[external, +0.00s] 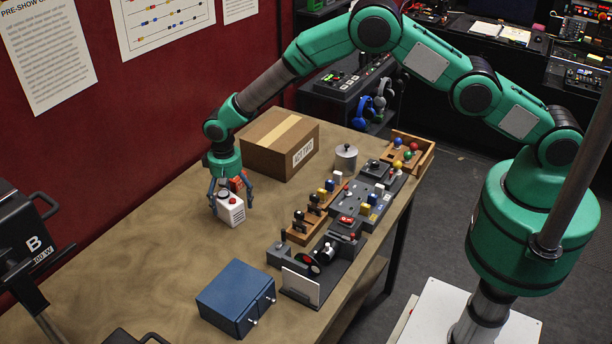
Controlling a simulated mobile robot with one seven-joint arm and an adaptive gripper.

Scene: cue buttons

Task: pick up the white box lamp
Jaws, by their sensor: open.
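The white box lamp (231,210) is a small upright white box with a dark marking on its front and a dark round part on top. It stands on the wooden table near its far-left part. My gripper (231,203) points down over it, with blue-grey fingers spread on either side of the lamp. The fingers are open and reach down beside its upper part. I cannot tell whether either finger touches it. The lamp's top is partly hidden by the gripper.
A cardboard box (279,143) stands close behind the lamp. Control panels with buttons and levers (350,205) line the table's right side. A blue metal box (236,297) and a white card (300,287) are at the front. The table left of the lamp is bare.

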